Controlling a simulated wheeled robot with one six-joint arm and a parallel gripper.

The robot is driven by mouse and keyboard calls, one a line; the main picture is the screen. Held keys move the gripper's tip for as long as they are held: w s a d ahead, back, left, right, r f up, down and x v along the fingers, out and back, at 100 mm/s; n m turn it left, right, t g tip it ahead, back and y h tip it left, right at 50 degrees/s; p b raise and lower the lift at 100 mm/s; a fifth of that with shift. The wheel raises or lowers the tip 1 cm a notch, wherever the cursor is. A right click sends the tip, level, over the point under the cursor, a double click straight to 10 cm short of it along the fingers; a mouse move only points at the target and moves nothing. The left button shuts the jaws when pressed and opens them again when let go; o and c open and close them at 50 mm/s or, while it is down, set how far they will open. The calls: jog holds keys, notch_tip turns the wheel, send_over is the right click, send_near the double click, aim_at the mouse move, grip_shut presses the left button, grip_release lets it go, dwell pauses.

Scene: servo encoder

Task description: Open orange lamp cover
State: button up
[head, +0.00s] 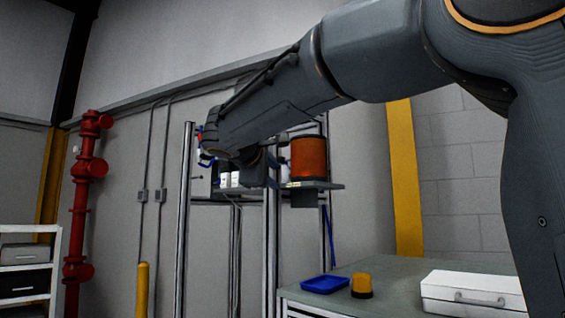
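A large orange cylinder (308,158) with a dark rim on top stands upright on a small shelf, just right of my wrist; it looks like a lamp cover. A smaller orange lamp (362,283) with a domed cover and a dark base stands on the table at lower right. My arm reaches across from the right, and its end is in front of the shelf, left of the large cylinder.
The green-grey table (395,292) carries a blue tray (324,284) and a white case (473,291). A red pipe (80,215) stands at left.

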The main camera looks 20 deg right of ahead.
aim_at(280, 159)
notch_tip(280, 159, up, 6)
jog(key=shift+t+h, duration=0.4)
jog(key=shift+p+x, duration=1.75)
jog(key=shift+x, duration=1.8)
jog(key=shift+f, duration=0.2)
grip_shut()
